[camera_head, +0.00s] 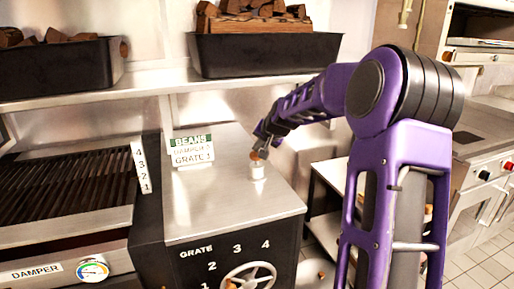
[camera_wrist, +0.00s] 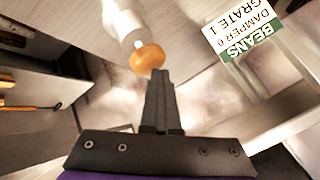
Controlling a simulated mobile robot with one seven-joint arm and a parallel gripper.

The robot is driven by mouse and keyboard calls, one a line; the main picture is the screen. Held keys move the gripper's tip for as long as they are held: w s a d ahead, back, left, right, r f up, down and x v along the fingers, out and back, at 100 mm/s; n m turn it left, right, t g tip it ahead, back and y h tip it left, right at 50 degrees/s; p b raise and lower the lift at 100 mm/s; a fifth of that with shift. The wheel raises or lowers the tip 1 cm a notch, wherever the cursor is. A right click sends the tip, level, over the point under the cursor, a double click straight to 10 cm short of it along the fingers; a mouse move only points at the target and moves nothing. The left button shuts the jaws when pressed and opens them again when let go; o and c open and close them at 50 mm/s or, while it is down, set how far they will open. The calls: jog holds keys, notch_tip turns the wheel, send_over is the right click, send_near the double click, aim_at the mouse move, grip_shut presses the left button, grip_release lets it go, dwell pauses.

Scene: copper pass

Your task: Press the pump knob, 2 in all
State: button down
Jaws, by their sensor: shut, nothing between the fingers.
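The pump knob is a small orange-brown knob (camera_head: 254,155) on top of a short pale cylinder (camera_head: 257,172), which stands on the steel counter top. In the wrist view the knob (camera_wrist: 147,58) is just past my fingertips, with the pale cylinder (camera_wrist: 124,20) behind it. My gripper (camera_wrist: 159,76) is shut with nothing held. In the head view my gripper (camera_head: 262,146) points down right at the knob from above. Its tips look very close to the knob; I cannot tell whether they touch it.
A sign (camera_head: 191,150) reading BEANS, DAMPER, GRATE 1 stands behind the pump, left of it. A slatted grill (camera_head: 65,185) with a damper dial (camera_head: 92,269) is at left. A hand wheel (camera_head: 250,277) with numbers is on the front below. Black bins (camera_head: 265,54) of wood sit on the shelf.

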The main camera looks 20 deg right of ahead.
jog(key=shift+a+f, duration=0.1)
jog(key=shift+f, duration=0.35)
dwell(0.3)
jog(key=shift+r+p, duration=1.15)
jog(key=shift+r, duration=1.05)
notch_tip(320, 180, up, 5)
jog(key=p, duration=0.3)
